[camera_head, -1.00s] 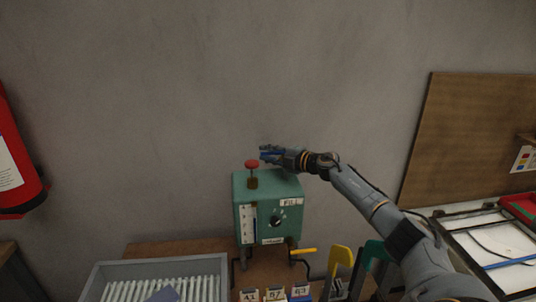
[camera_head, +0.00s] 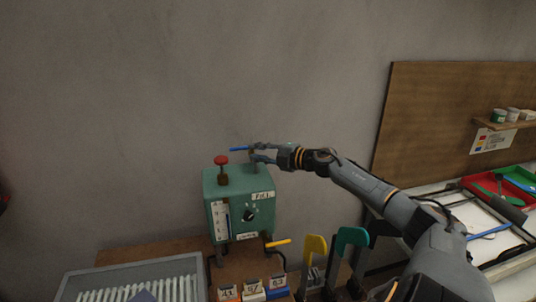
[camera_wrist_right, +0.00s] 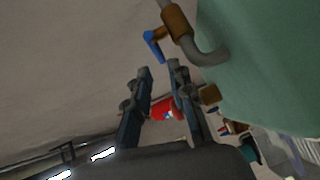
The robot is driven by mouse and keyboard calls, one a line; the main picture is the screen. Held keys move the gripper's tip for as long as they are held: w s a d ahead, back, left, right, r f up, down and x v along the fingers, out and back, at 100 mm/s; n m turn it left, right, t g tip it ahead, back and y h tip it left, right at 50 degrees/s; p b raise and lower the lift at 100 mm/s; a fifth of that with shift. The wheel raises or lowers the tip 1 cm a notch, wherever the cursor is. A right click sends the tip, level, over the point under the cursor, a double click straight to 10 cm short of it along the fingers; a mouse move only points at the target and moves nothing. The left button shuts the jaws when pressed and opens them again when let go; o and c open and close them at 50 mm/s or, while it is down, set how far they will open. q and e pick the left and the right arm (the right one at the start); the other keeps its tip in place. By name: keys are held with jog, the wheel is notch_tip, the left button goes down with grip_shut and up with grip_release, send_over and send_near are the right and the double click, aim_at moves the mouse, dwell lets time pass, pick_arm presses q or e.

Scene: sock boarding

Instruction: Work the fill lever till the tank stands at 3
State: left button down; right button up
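The green tank box (camera_head: 236,196) stands on the bench against the wall, with a plate reading FILL, a dark dial (camera_head: 248,215) and a white gauge strip (camera_head: 222,220); the gauge level is too small to read. A blue lever (camera_head: 238,149) sticks out leftward above the box's back right. The right wrist view shows this lever (camera_wrist_right: 153,46) on a brown valve (camera_wrist_right: 176,20) and grey pipe. My right gripper (camera_wrist_right: 159,70) is open and empty, its fingertips just short of the lever; it also shows above the box (camera_head: 262,153). My left gripper is out of view.
A red knob (camera_head: 221,160) stands on the box's top left. A yellow crank handle (camera_head: 278,243) sticks out at lower right. Number blocks (camera_head: 253,290), yellow and green clamp-like handles (camera_head: 352,236) and a grey crate (camera_head: 130,270) lie in front. The wall above is clear.

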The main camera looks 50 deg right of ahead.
jog(key=shift+v, duration=1.85)
